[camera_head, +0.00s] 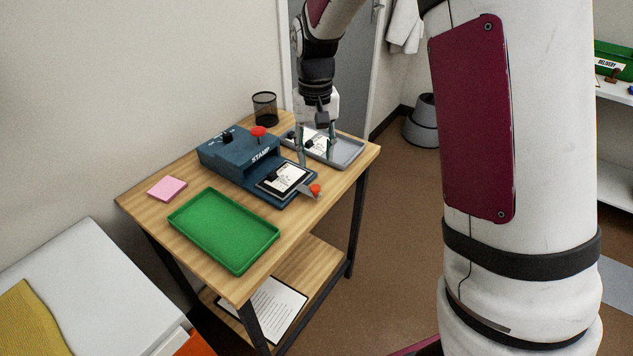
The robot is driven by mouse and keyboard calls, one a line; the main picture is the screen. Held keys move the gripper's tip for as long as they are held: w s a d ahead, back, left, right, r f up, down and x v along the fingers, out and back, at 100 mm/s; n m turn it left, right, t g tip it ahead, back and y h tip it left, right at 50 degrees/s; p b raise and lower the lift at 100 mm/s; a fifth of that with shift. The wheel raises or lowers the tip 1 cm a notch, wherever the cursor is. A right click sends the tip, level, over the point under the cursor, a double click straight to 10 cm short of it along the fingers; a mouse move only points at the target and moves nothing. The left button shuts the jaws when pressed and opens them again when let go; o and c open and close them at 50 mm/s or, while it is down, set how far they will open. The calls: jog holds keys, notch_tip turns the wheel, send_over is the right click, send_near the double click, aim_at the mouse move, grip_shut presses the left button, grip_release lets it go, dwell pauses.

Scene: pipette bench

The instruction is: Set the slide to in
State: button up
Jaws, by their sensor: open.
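A blue stamp machine (226,155) marked STAMP stands on the wooden table. A red knob (258,131) sits on its top. Its slide (296,196) extends out of the front toward the lower right, with a white printed card (285,178) on it. A small orange-red knob (315,188) is at the slide's outer end. My gripper (315,160) is open and points down, close above and behind the slide's outer end. It appears empty; I cannot tell if a fingertip touches the slide.
A green tray (224,262) lies at the table's front, with pink notes (167,188) to its left. A grey tray (346,152) with a printed card lies behind my gripper. A black mesh cup (265,109) stands at the back. The table's right edge is close to the slide.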

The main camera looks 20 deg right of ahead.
aim_at(315, 187)
notch_tip(315, 187, down, 10)
jog(key=shift+r, duration=0.25)
jog(key=shift+w+a, duration=0.1)
grip_shut()
